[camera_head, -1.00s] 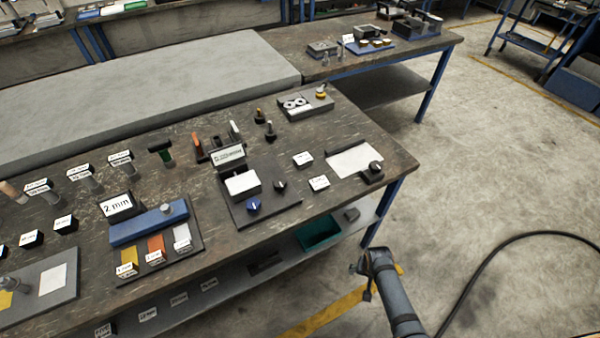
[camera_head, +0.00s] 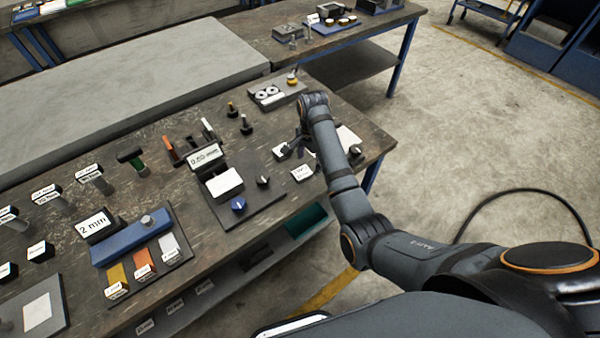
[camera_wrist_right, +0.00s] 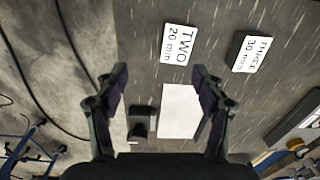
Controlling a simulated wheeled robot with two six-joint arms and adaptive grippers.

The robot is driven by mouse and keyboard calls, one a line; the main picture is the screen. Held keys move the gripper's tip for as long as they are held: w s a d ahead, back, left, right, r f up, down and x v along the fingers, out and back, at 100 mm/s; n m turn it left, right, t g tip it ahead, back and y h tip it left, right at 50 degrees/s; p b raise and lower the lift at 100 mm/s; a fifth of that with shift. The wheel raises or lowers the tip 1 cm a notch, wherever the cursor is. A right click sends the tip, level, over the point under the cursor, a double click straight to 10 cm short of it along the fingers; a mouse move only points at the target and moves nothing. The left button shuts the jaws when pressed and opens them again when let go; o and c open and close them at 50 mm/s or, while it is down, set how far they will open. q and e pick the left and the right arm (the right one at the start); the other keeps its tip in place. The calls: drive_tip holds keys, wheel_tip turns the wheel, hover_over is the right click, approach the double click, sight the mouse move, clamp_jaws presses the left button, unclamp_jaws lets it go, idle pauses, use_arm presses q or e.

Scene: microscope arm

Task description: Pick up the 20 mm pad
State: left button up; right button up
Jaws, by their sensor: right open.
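The 20 mm pad (camera_wrist_right: 179,44) is a small block with a white top reading "TWO 20 mm", lying on the dark bench. It also shows in the head view (camera_head: 302,172), near the bench's front edge. My right gripper (camera_wrist_right: 160,78) is open and empty, its fingers spread above the bench. The pad lies beyond the fingertips in the wrist view, not between them. In the head view the right gripper (camera_head: 300,145) is small and partly hidden by my arm. My left gripper is not in view.
A similar block reading "THREE 30 mm" (camera_wrist_right: 252,52) lies beside the pad. A white plate (camera_wrist_right: 180,112) and a black knob (camera_wrist_right: 141,116) are below the gripper. A dark fixture with a blue knob (camera_head: 238,204) stands left of the pad. Floor lies past the bench edge.

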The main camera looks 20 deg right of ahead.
wheel_tip(320, 180, up, 3)
drive_tip(key=w+a+m, duration=0.2)
drive_tip(key=w, duration=0.1)
hover_over(302, 172)
wheel_tip(302, 172, down, 4)
drive_tip(key=shift+p, duration=0.3)
drive_tip(key=shift+f, duration=0.5)
wheel_tip(302, 172, down, 4)
drive_tip(key=shift+f+p, duration=0.15)
drive_tip(key=shift+p, duration=0.25)
drive_tip(key=shift+f, duration=0.45)
drive_tip(key=shift+c, duration=0.4)
drive_tip(key=shift+r, duration=0.1)
clamp_jaws()
